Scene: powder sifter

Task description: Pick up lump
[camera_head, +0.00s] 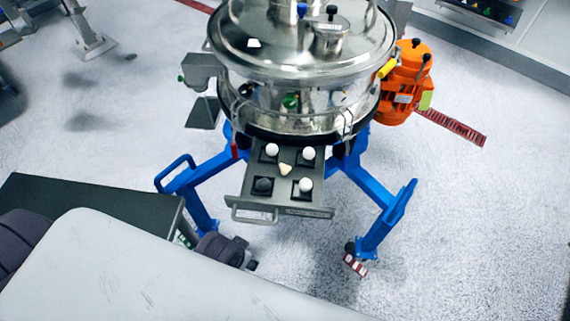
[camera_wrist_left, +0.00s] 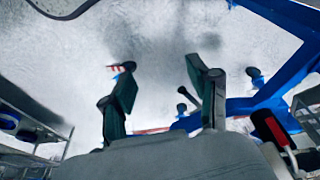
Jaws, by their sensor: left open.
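A small cream-coloured lump (camera_head: 285,169) lies in the middle of the grey tray (camera_head: 235,192) that sticks out from the front of the steel sifter (camera_head: 300,60). My left gripper (camera_head: 228,251) is low in the head view, below and left of the tray and apart from it, partly hidden by my arm. In the left wrist view its two dark fingers (camera_wrist_left: 163,88) stand wide apart with nothing between them. The lump cannot be made out in the left wrist view. My right gripper is not in view.
Several dark squares, three bearing white balls (camera_head: 306,184), surround the lump on the tray. A metal handle (camera_head: 252,217) is at the tray's front. Blue legs (camera_head: 374,228) spread on both sides. An orange motor (camera_head: 402,90) is at right. The floor right of the legs is clear.

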